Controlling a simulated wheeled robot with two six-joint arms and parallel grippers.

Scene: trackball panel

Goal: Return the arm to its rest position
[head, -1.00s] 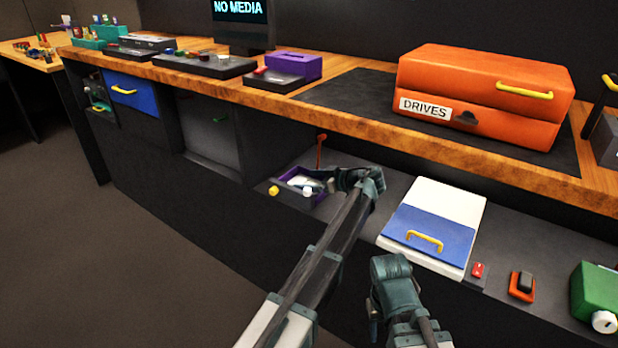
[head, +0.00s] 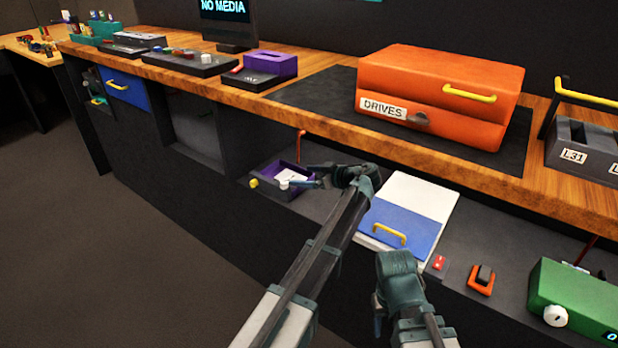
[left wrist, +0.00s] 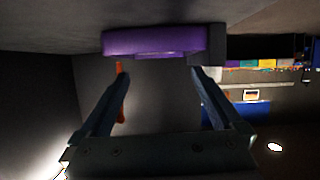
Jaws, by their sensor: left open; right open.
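My left gripper (head: 308,177) reaches over the lower shelf in the head view, its fingers pointing left. It is open and empty, beside the right side of an open purple tray (head: 268,172). Part of the tray is hidden behind the fingers. In the left wrist view the spread fingers (left wrist: 160,88) have a purple part (left wrist: 155,41) beyond them. My right gripper (head: 382,312) is folded low in front of the shelf, with nothing seen in it. Its fingertips are hard to make out.
On the shelf are a white panel with a blue flap (head: 403,228), a red switch (head: 439,262), an orange-based rocker (head: 482,280) and a green box (head: 575,300). A red-orange lever (head: 299,146) stands behind the tray. The wooden counter (head: 330,125) overhangs, carrying the orange DRIVES case (head: 440,90).

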